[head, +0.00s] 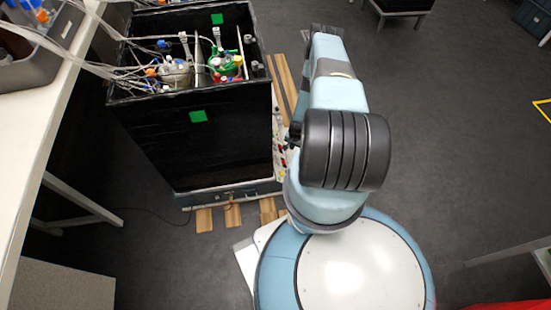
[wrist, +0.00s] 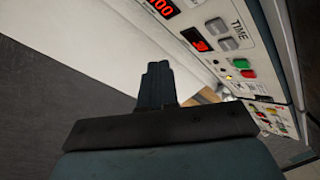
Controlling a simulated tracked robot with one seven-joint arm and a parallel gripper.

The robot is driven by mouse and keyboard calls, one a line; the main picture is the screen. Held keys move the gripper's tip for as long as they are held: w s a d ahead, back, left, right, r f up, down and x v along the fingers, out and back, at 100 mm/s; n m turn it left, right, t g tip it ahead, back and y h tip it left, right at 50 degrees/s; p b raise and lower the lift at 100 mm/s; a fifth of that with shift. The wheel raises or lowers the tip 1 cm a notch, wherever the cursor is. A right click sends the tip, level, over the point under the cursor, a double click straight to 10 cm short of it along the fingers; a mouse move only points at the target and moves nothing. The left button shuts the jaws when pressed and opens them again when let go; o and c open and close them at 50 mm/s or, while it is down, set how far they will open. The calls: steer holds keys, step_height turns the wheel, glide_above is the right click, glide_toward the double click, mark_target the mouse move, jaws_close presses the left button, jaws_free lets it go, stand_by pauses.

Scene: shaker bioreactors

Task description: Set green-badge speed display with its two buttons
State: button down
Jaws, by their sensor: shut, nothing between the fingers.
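A black-walled shaker bioreactor with a green badge (head: 198,116) on its side stands left of my arm in the head view. Its control panel shows only as a narrow strip there, mostly hidden by my arm. In the wrist view a white control panel (wrist: 262,62) runs along the upper right. A red-lit display (wrist: 163,8) reading digits ending in 00 is cut by the top edge; its label is not visible. My gripper (wrist: 158,66) is shut and empty, left of and apart from the panel.
A second lit display (wrist: 196,39) sits beside grey buttons (wrist: 228,44) and the label TIME. A green button (wrist: 240,63) and red button (wrist: 248,74) are lower. Another green badge (head: 217,19) is farther back. A white bench (head: 30,130) stands left; dark floor (head: 460,130) is clear right.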

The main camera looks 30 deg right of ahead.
mark_target(277, 157)
steer(key=shift+w+a+f, duration=0.25)
steer(key=shift+a+f, duration=0.55)
steer(key=shift+a, duration=0.05)
steer(key=shift+w+a+f, duration=0.25)
steer(key=shift+a+f, duration=0.6)
steer(key=shift+a, duration=0.05)
steer(key=shift+w+a+f, duration=0.25)
steer(key=shift+a+f, duration=0.55)
steer(key=shift+a, duration=0.05)
steer(key=shift+a+f, duration=0.1)
steer(key=shift+a, duration=0.05)
